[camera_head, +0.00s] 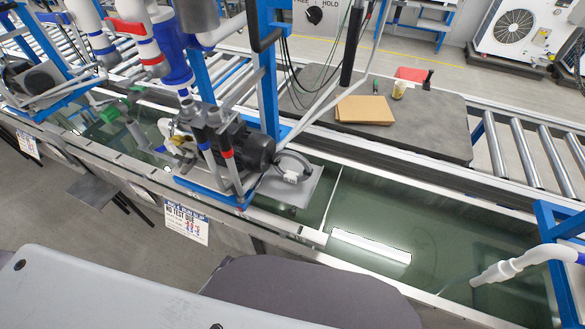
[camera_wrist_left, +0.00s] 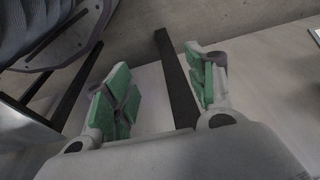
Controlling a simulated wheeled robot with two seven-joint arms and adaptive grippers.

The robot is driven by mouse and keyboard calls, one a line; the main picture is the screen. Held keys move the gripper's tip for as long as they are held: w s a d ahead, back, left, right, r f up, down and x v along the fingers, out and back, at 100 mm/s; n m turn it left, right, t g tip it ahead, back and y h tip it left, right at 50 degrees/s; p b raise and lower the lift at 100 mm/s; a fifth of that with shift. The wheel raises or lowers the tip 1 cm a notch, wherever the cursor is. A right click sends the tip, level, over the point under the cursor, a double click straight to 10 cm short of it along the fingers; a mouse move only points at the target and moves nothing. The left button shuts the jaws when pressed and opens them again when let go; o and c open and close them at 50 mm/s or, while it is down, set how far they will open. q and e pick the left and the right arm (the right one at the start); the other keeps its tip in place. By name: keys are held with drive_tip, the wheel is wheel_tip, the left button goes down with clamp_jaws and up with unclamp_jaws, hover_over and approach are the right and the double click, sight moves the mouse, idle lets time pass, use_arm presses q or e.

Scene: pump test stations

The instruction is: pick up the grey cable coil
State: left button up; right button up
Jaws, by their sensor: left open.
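A grey cable coil (camera_head: 295,163) with a white plug or tag on it lies on the metal plate (camera_head: 305,188) just right of the dark pump motor (camera_head: 247,148) in the head view. Its far-left side is close to the motor, and I cannot tell if they touch. My left gripper (camera_wrist_left: 163,92) shows only in the left wrist view. Its green-padded fingers are apart, with nothing held between them. The coil does not show in that view. My right gripper is in neither view.
A water tank (camera_head: 375,215) runs along the front, with a white pipe (camera_head: 520,262) at its right. Blue frames and upright pipes (camera_head: 168,50) crowd the pump's left. A dark table (camera_head: 440,125) behind holds a cardboard stack (camera_head: 364,110), a cup (camera_head: 399,89) and a red item (camera_head: 411,74).

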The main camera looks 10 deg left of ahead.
use_arm(q)
drive_tip(key=w+d+r+n+t, duration=0.3)
drive_tip(key=w+r+n+t, duration=0.1)
drive_tip(key=r, duration=1)
drive_tip(key=w+d+r+n+t+p, duration=0.1)
drive_tip(key=w+d+r+n+t, duration=0.2)
drive_tip(key=w+r+n, duration=0.4)
drive_tip(key=w+d+r+n+t, duration=0.4)
drive_tip(key=w+r+n, duration=0.2)
drive_tip(key=r, duration=1.6)
drive_tip(key=shift+w+d+r+n+t, duration=0.2)
drive_tip(key=shift+d+r+n+t, duration=0.15)
drive_tip(key=shift+n, duration=0.75)
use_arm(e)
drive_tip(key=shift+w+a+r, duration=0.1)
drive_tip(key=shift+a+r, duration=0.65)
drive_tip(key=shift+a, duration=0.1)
use_arm(q)
drive_tip(key=shift+w+p, duration=0.1)
drive_tip(key=shift+p, duration=0.2)
drive_tip(key=x, duration=0.8)
drive_tip(key=shift+w+d+p, duration=0.2)
drive_tip(key=shift+p, duration=0.15)
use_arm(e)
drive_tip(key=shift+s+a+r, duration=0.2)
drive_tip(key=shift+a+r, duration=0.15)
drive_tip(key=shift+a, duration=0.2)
